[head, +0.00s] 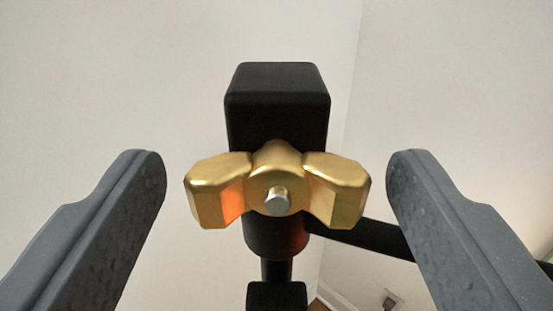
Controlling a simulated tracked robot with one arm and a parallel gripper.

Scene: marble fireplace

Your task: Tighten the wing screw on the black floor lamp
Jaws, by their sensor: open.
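The gold wing screw (277,187) is in the middle of the head view, with its two wings spread left and right, nearly level. A silver pin end shows at its centre. It sits on the front of the black floor lamp's block-shaped joint (277,105). My gripper (276,180) is open, with one grey finger on each side of the wing screw. Gaps show between each fingertip and the nearer wing, so it appears not to touch the screw. The lower part of the lamp is mostly out of view.
A black lamp arm (370,237) runs from the joint to the right, behind my right finger. Pale walls (120,70) meet at a corner behind the lamp. A wall outlet (392,300) and a bit of wooden floor (318,305) show at the bottom.

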